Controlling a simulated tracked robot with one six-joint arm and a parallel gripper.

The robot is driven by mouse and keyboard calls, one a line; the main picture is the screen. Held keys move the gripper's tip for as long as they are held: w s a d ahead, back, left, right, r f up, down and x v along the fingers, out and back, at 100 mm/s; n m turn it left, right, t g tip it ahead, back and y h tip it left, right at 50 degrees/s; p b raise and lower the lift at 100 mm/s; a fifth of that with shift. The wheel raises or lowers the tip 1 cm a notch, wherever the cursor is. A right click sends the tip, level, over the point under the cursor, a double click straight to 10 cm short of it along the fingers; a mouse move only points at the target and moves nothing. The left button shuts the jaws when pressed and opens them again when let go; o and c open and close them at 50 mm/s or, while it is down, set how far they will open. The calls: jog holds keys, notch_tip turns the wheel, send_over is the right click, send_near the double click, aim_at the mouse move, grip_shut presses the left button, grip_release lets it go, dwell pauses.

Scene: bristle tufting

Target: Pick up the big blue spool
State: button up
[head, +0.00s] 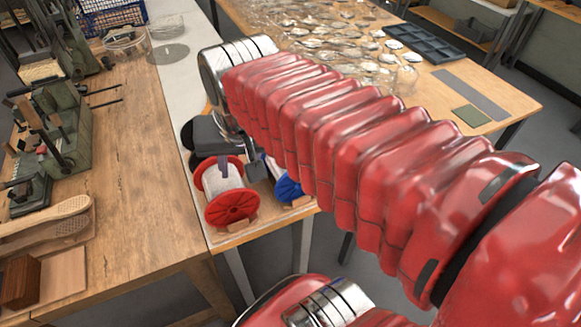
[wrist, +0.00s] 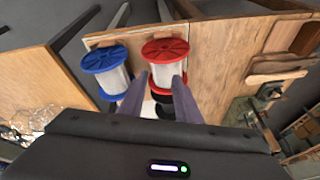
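The blue spool (wrist: 107,68) has a blue flange and a pale wound body. It stands left of my gripper in the wrist view.
The spools are at the end of a wooden bench (head: 262,228). A black object (wrist: 163,98) lies behind the red spool. Another wooden bench (head: 135,190) with tools and wooden brushes is on the left. A table (head: 420,100) at the back carries many shiny pieces and a dark tray (head: 425,42).

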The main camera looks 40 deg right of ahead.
jog(key=w+d+m+g, duration=0.1)
jog(key=d+m+g, duration=0.3)
jog(key=d+m, duration=1.1)
jog(key=d, duration=0.2)
jog(key=shift+w+d+y, duration=0.15)
jog(key=shift+d+y, duration=0.25)
jog(key=shift+f, duration=0.15)
notch_tip(320, 180, down, 8)
jog(key=shift+f, duration=0.15)
jog(key=shift+w+a+f, duration=0.1)
jog(key=shift+f, duration=2.55)
